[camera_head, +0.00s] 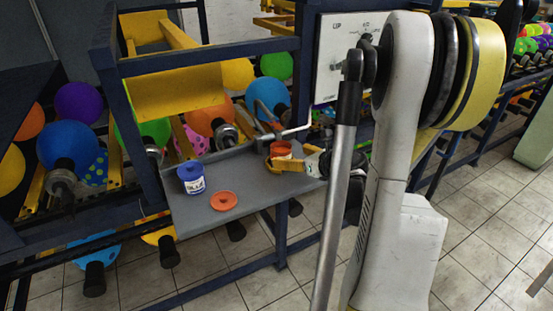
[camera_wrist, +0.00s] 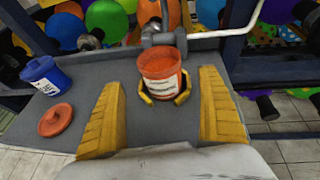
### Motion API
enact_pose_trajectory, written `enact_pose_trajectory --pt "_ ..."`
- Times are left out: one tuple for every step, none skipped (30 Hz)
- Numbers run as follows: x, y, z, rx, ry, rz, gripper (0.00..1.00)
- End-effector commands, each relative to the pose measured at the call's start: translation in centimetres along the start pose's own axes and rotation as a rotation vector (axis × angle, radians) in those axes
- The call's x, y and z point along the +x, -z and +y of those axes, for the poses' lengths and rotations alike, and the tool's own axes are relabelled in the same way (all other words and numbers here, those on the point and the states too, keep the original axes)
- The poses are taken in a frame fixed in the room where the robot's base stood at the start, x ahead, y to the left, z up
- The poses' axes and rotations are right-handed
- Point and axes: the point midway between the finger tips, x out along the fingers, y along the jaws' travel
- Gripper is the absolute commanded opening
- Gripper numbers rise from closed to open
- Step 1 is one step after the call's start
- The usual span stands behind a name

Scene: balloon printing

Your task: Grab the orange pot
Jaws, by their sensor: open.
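The orange pot (camera_head: 281,148) stands upright and lidless near the back edge of the grey shelf (camera_head: 250,200). In the wrist view the orange pot (camera_wrist: 160,66) has a pale label and orange contents. My gripper (camera_head: 292,163) has yellow fingers and is open. In the wrist view my gripper (camera_wrist: 162,78) has one finger on each side of the pot, with clear gaps between. Small yellow curved pieces (camera_wrist: 182,88) sit around the pot's base; I cannot tell what they belong to. In the head view my gripper partly hides the pot's lower side.
A blue pot (camera_head: 191,180) and a loose orange lid (camera_head: 223,201) are on the shelf left of the orange pot. A bent metal handle (camera_head: 290,131) extends close behind the pot. A blue frame and several balloons stand behind. The front middle of the shelf is bare.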

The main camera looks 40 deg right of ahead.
Motion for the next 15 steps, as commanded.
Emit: enact_pose_trajectory --pt "0.7 0.1 0.1 -0.001 -0.001 0.000 0.88" --pt "0.9 0.1 0.1 -0.001 -0.002 0.000 0.88" --pt "1.1 0.0 0.1 -0.001 -0.002 0.000 0.88" --pt "1.3 0.0 0.1 -0.001 -0.002 0.000 0.88" --pt "1.4 0.0 0.1 -0.001 -0.002 0.000 0.88" --pt "1.7 0.0 0.0 -0.001 -0.001 0.000 0.88" --pt "1.9 0.0 0.0 -0.001 -0.001 0.000 0.88" --pt "2.2 0.0 -0.1 -0.002 -0.001 0.000 0.88" --pt "2.8 0.1 -0.1 -0.002 -0.001 0.000 0.88" --pt "3.2 0.1 -0.1 -0.003 -0.002 0.000 0.88" --pt "3.8 0.1 -0.2 -0.004 -0.003 0.001 0.88" --pt "4.4 0.1 -0.2 -0.004 -0.003 0.001 0.88" --pt "5.0 0.1 -0.3 -0.004 -0.002 0.001 0.88" --pt "5.4 0.1 -0.3 -0.004 -0.002 0.001 0.88" --pt "6.0 0.1 -0.2 -0.003 -0.003 0.001 0.88"
